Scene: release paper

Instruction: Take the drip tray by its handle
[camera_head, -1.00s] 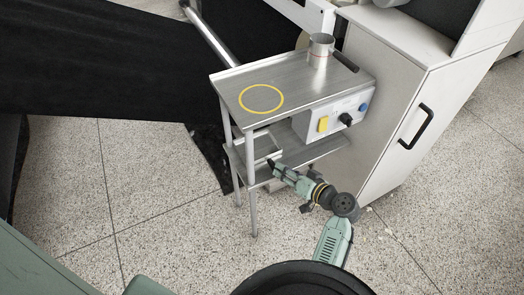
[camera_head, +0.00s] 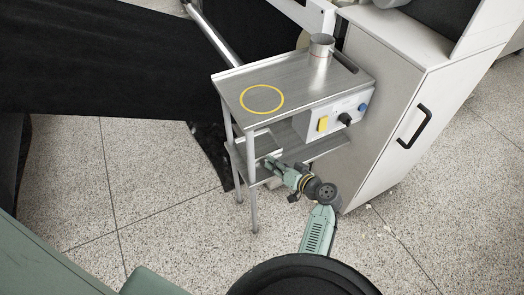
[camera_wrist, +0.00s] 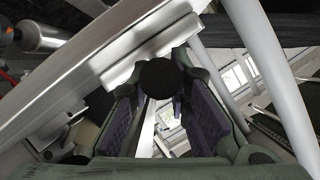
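A pale metal tray-like part, apparently the drip tray (camera_head: 263,144), sits under the tabletop at the left end of the metal stand. My gripper (camera_head: 268,163) is just in front of it, low at the stand's near left corner. In the wrist view my gripper (camera_wrist: 160,112) has its two purple-padded fingers apart. A dark round end (camera_wrist: 160,80), likely the handle seen end-on, shows between them at the far end. A bright metal edge lies behind it. I cannot tell whether the fingers touch the dark end.
The stand's tabletop (camera_head: 290,82) carries a metal cup (camera_head: 321,48) and a yellow ring mark. A control box (camera_head: 337,116) with knobs hangs below. The stand's leg (camera_head: 252,205) is close to my gripper. A white cabinet (camera_head: 400,110) stands right.

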